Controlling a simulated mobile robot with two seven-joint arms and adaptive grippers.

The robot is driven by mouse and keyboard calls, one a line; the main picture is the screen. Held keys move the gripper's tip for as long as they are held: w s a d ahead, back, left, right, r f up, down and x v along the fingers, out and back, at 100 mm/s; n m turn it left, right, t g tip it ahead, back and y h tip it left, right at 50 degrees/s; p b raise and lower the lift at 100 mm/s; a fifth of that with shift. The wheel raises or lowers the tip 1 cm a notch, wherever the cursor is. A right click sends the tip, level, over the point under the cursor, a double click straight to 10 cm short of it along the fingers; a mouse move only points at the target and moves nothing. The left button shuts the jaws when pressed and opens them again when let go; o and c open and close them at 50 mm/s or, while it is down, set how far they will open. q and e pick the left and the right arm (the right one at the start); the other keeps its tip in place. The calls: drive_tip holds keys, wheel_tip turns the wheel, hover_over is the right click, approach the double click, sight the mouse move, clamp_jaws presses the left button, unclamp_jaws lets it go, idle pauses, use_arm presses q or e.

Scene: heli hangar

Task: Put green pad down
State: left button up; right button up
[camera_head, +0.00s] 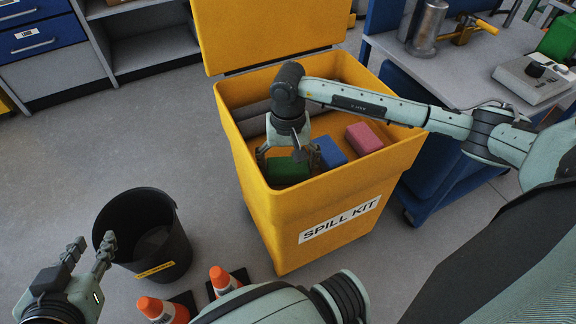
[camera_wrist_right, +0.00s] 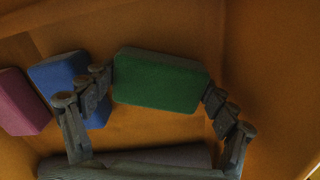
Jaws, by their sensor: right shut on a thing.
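The green pad (camera_head: 287,170) is inside the yellow spill kit bin (camera_head: 262,222), near its front left corner. My right gripper (camera_head: 288,158) reaches down into the bin and is shut on the green pad. The right wrist view shows the green pad (camera_wrist_right: 160,80) between the two fingers (camera_wrist_right: 160,90), which touch its short ends. Whether the pad touches the bin floor, I cannot tell. My left gripper (camera_head: 90,254) is at the lower left, outside the bin, with its fingers apart and nothing between them.
A blue pad (camera_head: 330,152) and a pink pad (camera_head: 364,138) lie in the bin to the right of the green one. Grey rolls (camera_head: 252,108) lie along its back. A black bucket (camera_head: 142,225), orange cones (camera_head: 222,280) and a workbench (camera_head: 455,75) stand around the bin.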

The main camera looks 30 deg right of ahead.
sight(288, 167)
use_arm(q)
drive_tip(key=shift+w+d+r, duration=0.1)
use_arm(e)
drive_tip(key=shift+f, duration=0.1)
drive_tip(key=o, duration=0.9)
use_arm(q)
drive_tip(key=shift+w+d+r+t, duration=0.2)
drive_tip(key=shift+d+r+t, duration=0.2)
drive_tip(key=shift+d+r, duration=0.1)
drive_tip(key=shift+a, duration=0.15)
use_arm(e)
drive_tip(key=shift+w+r, duration=0.15)
drive_tip(key=shift+r, duration=0.75)
use_arm(q)
drive_tip(key=s+a+f+g, duration=0.1)
drive_tip(key=s+a+f+g+y, duration=0.1)
drive_tip(key=a+f, duration=0.1)
drive_tip(key=shift+s+a+f+p, duration=0.1)
drive_tip(key=shift+s+f+p, duration=0.1)
drive_tip(key=shift+f+p, duration=0.1)
use_arm(e)
wheel_tip(288, 167, up, 11)
drive_tip(key=shift+f, duration=0.2)
use_arm(q)
drive_tip(key=shift+s, duration=0.1)
use_arm(e)
drive_tip(key=shift+s+f, duration=0.1)
drive_tip(key=shift+s, duration=0.1)
